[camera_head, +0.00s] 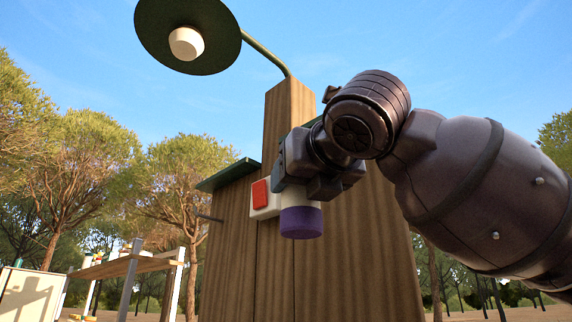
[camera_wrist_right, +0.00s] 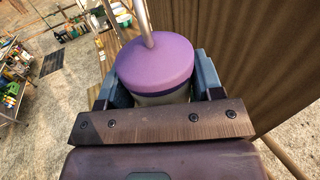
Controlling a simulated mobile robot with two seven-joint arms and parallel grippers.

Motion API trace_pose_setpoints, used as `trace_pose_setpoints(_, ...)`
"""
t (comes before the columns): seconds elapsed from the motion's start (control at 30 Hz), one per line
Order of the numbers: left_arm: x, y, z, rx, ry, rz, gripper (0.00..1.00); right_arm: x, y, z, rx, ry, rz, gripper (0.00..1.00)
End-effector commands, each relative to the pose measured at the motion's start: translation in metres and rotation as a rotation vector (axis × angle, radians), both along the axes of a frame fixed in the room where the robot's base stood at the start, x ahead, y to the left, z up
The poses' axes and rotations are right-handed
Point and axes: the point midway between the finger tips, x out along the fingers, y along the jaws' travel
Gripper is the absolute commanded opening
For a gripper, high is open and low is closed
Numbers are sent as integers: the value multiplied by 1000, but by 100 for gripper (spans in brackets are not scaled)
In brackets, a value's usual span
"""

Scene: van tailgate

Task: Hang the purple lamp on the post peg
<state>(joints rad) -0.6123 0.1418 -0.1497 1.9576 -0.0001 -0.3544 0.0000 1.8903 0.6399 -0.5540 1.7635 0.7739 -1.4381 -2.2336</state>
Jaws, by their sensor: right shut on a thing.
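The purple lamp (camera_head: 301,221) has a purple end and a pale body, and hangs in front of the wooden boards. My right gripper (camera_head: 312,180) is shut on its pale body. In the right wrist view the lamp's purple cap (camera_wrist_right: 155,62) sits between the two fingers, with a thin metal rod or handle (camera_wrist_right: 145,20) rising from it. The wooden post (camera_head: 288,105) stands behind the gripper. A thin dark peg (camera_head: 210,218) sticks out left of the boards, apart from the lamp. My left gripper is not in view.
A red switch on a white box (camera_head: 264,198) is close left of the lamp. A green-shaded light (camera_head: 190,38) arches out from the post top. A green ledge (camera_head: 228,174) caps the left boards. A table (camera_head: 120,266) stands far left. Open air lies left of the boards.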

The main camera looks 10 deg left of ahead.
Motion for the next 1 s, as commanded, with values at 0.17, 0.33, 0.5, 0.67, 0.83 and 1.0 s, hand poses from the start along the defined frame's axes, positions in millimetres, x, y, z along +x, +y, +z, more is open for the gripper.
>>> trace_pose_setpoints(0.17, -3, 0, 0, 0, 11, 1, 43, -14, 6, 21, 1, 1, 14, 30)
trace_pose_setpoints(0.33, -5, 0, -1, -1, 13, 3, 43, -13, 5, 22, 1, 1, 16, 30)
trace_pose_setpoints(0.5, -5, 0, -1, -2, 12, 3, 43, -7, 0, 21, 2, 1, 16, 30)
trace_pose_setpoints(0.67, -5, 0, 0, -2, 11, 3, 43, -1, -4, 20, 2, 0, 16, 30)
trace_pose_setpoints(0.83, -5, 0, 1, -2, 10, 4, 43, 6, -9, 19, 1, 1, 15, 30)
trace_pose_setpoints(1.0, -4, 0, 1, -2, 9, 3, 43, 12, -14, 19, 1, 0, 16, 30)
